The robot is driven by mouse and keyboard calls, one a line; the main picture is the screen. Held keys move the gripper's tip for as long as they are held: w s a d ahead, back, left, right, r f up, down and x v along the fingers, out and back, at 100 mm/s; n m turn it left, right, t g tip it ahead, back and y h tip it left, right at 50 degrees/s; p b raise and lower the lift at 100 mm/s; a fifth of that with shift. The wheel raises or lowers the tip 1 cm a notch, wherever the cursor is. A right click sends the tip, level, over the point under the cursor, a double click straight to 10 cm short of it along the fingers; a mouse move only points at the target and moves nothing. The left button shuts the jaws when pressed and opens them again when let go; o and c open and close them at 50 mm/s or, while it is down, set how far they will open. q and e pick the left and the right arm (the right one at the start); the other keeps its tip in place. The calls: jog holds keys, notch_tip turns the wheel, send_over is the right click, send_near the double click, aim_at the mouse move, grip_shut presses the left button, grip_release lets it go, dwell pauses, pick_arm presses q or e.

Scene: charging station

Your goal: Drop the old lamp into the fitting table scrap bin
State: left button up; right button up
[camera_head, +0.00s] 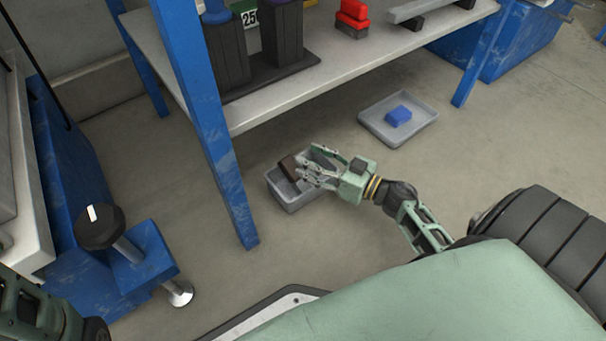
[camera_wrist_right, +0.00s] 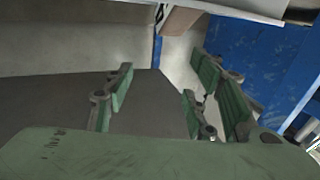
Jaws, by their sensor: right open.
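A grey open bin (camera_head: 291,203) stands on the floor beside the blue table leg. My right gripper (camera_head: 303,170) is over this bin, its fingers open and pointing left. A dark brown block (camera_head: 288,168), which looks like the old lamp, is at the fingertips above the bin's back left part. In the right wrist view a dark brown surface (camera_wrist_right: 150,105) lies close beyond and between the spread fingers of my right gripper (camera_wrist_right: 155,95). I cannot tell whether it touches a finger or the bin. My left gripper is out of view; only part of my left arm shows at bottom left.
A grey tray (camera_head: 415,128) with a blue block (camera_head: 398,116) lies on the floor behind right. A black knob (camera_head: 100,227) on a blue stand is at left.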

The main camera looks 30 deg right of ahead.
jog(key=v, duration=1.1)
